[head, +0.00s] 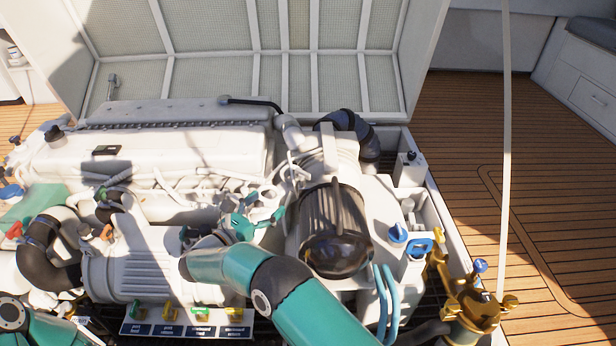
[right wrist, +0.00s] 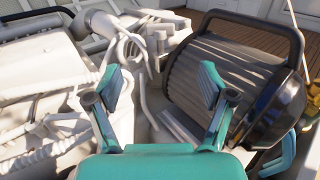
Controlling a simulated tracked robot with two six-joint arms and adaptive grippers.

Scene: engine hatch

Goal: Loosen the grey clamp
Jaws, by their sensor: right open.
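I cannot pick out a grey clamp for certain in either view. My right gripper (head: 258,217) is above the middle of the engine, left of the dark ribbed cylinder (head: 335,225). In the right wrist view its two teal fingers (right wrist: 161,84) are spread wide with nothing between them. Beyond them are white pipes and fittings (right wrist: 155,38). My right forearm hides part of the engine's front. My left arm shows only at the bottom left corner, and its gripper is out of the picture.
A black hose (head: 42,255) bends at the left. A plate with labelled valves (head: 185,329) is at the front. A brass fitting (head: 470,310) and blue hoses (head: 382,300) are at the right. The raised hatch lid (head: 245,60) stands behind. The wooden deck (head: 455,130) is clear.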

